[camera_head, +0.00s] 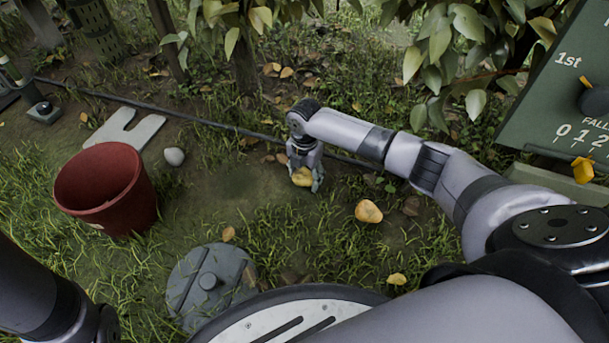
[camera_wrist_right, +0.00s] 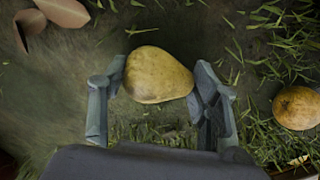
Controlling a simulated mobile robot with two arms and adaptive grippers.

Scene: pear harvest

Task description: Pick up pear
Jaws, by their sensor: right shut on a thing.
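A yellow pear (camera_head: 302,177) is between the fingers of my right gripper (camera_head: 304,180), low over the ground in the middle of the head view. In the right wrist view the same pear (camera_wrist_right: 157,75) lies crosswise between the two fingers (camera_wrist_right: 160,92), which are shut on it. A second, orange-yellow pear (camera_head: 368,211) lies on the ground to the right of the gripper; it also shows at the right edge of the right wrist view (camera_wrist_right: 297,108). My left gripper is not seen; only a dark part of that arm shows at the lower left.
A red bucket (camera_head: 106,190) stands at the left, with a grey stone (camera_head: 174,156) and pale flat board (camera_head: 125,130) behind it. A round grey lid (camera_head: 209,285) lies in front. Leafy branches (camera_head: 450,40) hang above; a green scoreboard (camera_head: 560,95) stands at the right.

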